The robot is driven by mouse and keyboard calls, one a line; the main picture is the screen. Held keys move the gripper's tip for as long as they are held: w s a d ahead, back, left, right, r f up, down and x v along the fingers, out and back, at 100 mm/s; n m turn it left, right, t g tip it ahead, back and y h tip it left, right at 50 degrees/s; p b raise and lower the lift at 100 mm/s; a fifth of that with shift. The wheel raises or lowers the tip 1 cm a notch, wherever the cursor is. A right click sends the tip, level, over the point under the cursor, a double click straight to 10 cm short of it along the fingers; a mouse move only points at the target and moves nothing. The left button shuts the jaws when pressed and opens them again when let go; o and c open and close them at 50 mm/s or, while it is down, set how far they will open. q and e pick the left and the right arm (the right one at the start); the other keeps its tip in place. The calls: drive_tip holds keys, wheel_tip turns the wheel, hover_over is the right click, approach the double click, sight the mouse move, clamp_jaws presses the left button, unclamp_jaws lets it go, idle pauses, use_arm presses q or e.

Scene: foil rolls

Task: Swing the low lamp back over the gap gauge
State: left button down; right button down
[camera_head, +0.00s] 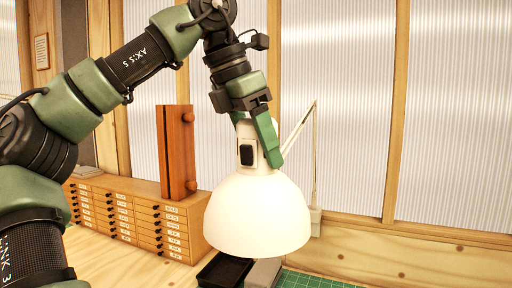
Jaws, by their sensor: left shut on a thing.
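The low lamp (258,215) has a white dome shade and a pale neck with a black switch patch. Its thin jointed arm (314,160) rises behind it at the right, from a pale bracket near the wall. My left gripper (262,142) comes from above, its green fingers shut on the lamp's neck. The shade hangs above a black tray (223,270) and a grey block (264,273), both partly hidden by it. I cannot tell whether the grey block is the gap gauge. My right gripper is not in view.
A wooden cabinet of small labelled drawers (140,218) stands at the left back, with an upright reddish-brown wooden piece (177,150) by it. A green cutting mat (310,281) lies at the front. The bench at the right looks clear.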

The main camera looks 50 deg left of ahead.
use_arm(q)
drive_tip(key=shift+s+a, duration=0.1)
drive_tip(key=shift+a, duration=0.25)
drive_tip(key=shift+r, duration=0.1)
drive_tip(key=shift+c, duration=2.2)
unclamp_jaws()
drive_tip(key=shift+o, duration=0.6)
drive_tip(key=shift+a, duration=0.4)
drive_tip(key=shift+v, duration=3.75)
